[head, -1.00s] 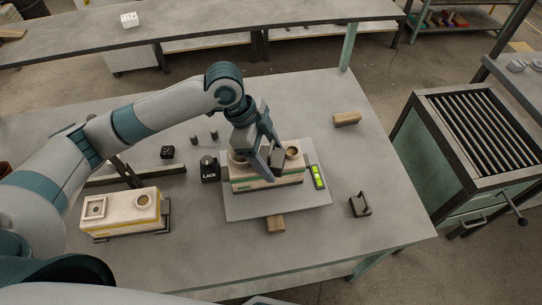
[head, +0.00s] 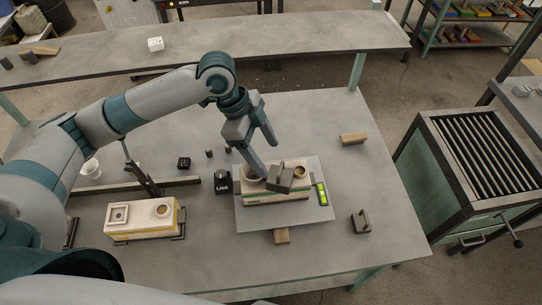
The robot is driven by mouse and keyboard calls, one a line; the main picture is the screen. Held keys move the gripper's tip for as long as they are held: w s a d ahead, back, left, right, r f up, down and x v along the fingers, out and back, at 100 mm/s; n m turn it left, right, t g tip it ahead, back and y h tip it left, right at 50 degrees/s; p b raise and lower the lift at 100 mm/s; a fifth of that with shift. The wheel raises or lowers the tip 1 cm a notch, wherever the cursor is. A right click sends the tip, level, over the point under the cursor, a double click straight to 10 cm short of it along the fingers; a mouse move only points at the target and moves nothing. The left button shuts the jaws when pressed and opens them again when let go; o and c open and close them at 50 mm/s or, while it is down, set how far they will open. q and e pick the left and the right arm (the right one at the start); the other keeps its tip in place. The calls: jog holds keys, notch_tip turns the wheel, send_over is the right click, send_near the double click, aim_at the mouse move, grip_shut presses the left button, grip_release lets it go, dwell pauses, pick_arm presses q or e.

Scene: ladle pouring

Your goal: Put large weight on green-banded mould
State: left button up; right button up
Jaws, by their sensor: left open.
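The green-banded mould (head: 262,198) sits on a grey plate (head: 305,213) in the middle of the table, with round openings in its top at left and right. A dark grey weight with a handle, seemingly the large weight (head: 286,183), rests on top of the mould between these openings, turned at an angle. My left gripper (head: 272,160) is open above and just behind the weight, its fingers spread. One fingertip is close to the weight's left side; I cannot tell whether it touches. My right gripper is not in view.
A yellow-banded mould (head: 140,232) stands at the left. A black labelled block (head: 222,182) is left of the plate, and a green level (head: 322,194) lies on its right. A smaller dark weight (head: 360,221) and wooden blocks (head: 353,139) lie around; the table's right side is mostly clear.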

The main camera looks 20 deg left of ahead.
pick_arm(q)
jog(key=shift+a+r, duration=0.25)
jog(key=shift+r, duration=0.35)
dwell(0.5)
